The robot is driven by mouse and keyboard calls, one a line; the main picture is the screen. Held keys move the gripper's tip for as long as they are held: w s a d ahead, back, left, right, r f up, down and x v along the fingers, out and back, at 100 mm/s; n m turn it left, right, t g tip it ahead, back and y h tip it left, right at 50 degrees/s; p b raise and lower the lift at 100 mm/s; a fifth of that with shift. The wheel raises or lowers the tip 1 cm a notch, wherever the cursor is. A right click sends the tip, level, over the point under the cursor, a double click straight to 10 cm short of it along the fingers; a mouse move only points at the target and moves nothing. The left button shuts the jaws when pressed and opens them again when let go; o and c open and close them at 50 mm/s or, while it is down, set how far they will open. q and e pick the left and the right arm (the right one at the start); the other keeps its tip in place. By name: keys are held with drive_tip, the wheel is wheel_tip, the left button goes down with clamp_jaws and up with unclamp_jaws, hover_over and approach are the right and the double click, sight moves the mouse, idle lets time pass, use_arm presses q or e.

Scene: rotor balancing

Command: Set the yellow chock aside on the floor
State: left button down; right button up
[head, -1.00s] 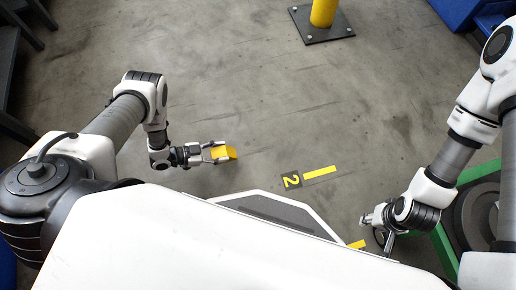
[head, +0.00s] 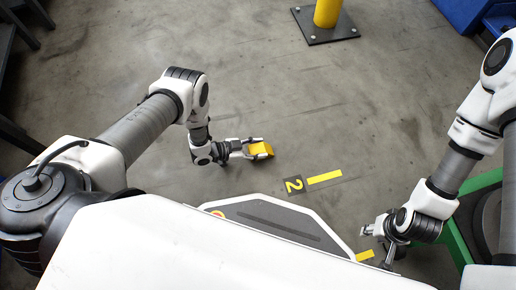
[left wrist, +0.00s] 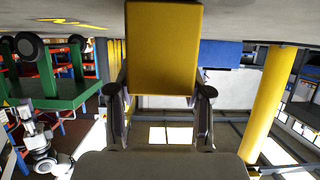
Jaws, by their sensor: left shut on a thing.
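The yellow chock (head: 261,150) is a small yellow block between the fingers of my left gripper (head: 254,148), low over the grey floor left of the floor number. In the left wrist view, which shows the floor at the top, the chock's broad yellow face (left wrist: 163,48) fills the space between the two dark fingers (left wrist: 160,98). I cannot tell whether the chock touches the floor. My right gripper (head: 373,230) is at the right, beside a green frame; its jaws are too small to read.
The floor around the chock is bare. A yellow "2" marker (head: 293,185) and a yellow stripe (head: 324,177) lie to its right. A yellow post (head: 326,12) on a dark plate (head: 325,33) stands beyond. The green frame (head: 457,247) is at the right.

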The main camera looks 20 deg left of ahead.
use_arm(q)
drive_tip(key=shift+f, duration=0.2)
drive_tip(key=shift+c, duration=2.4)
unclamp_jaws()
